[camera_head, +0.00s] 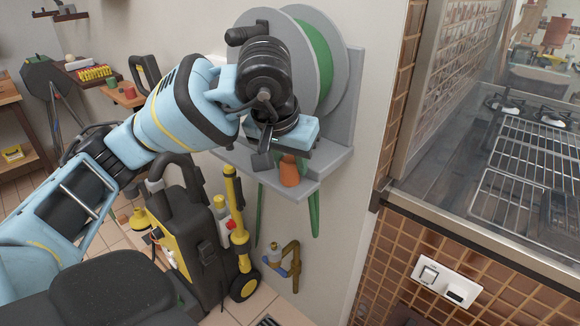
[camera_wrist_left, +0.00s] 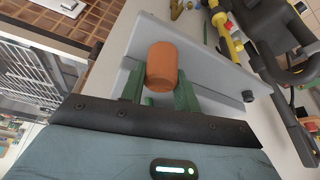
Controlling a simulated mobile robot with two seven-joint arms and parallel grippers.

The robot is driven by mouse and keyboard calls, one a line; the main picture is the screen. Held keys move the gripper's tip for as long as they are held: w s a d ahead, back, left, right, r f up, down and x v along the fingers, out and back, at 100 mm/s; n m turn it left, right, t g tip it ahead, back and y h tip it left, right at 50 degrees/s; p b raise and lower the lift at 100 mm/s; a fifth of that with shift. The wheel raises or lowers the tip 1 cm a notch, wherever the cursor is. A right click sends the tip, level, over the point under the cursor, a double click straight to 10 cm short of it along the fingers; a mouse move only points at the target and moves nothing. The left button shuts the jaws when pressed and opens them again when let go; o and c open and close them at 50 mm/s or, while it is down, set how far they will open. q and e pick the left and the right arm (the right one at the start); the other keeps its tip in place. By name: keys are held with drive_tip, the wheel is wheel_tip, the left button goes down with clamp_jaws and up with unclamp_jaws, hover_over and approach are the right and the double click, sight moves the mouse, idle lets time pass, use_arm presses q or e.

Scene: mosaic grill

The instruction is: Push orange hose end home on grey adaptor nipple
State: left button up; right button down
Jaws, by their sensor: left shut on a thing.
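The orange hose end (camera_head: 289,172) is a short orange piece at the front edge of the grey reel bracket's shelf (camera_head: 325,165). My left gripper (camera_head: 276,160) comes down over the shelf and is shut on the orange hose end. In the left wrist view the hose end (camera_wrist_left: 162,66) is an orange cylinder with a dark green piece on each side, in front of the grey shelf (camera_wrist_left: 215,75). I cannot make out the grey adaptor nipple, so whether the hose end touches it does not show. My right gripper is not in view.
A reel with green hose (camera_head: 318,55) is on the wall bracket behind my wrist. Green hose (camera_head: 314,212) hangs below the shelf. A black and yellow pressure washer (camera_head: 195,235) stands below.

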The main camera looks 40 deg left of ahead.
sight(289, 160)
use_arm(q)
drive_tip(key=shift+r, duration=0.1)
drive_tip(key=shift+r, duration=0.8)
wheel_tip(289, 160, up, 2)
drive_tip(key=shift+s, duration=0.1)
drive_tip(key=s+r+b, duration=0.1)
drive_tip(key=s, duration=1.5)
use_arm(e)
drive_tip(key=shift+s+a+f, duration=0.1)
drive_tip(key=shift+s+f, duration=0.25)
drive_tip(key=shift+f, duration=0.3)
use_arm(q)
drive_tip(key=shift+w+r, duration=0.1)
drive_tip(key=shift+r, duration=0.05)
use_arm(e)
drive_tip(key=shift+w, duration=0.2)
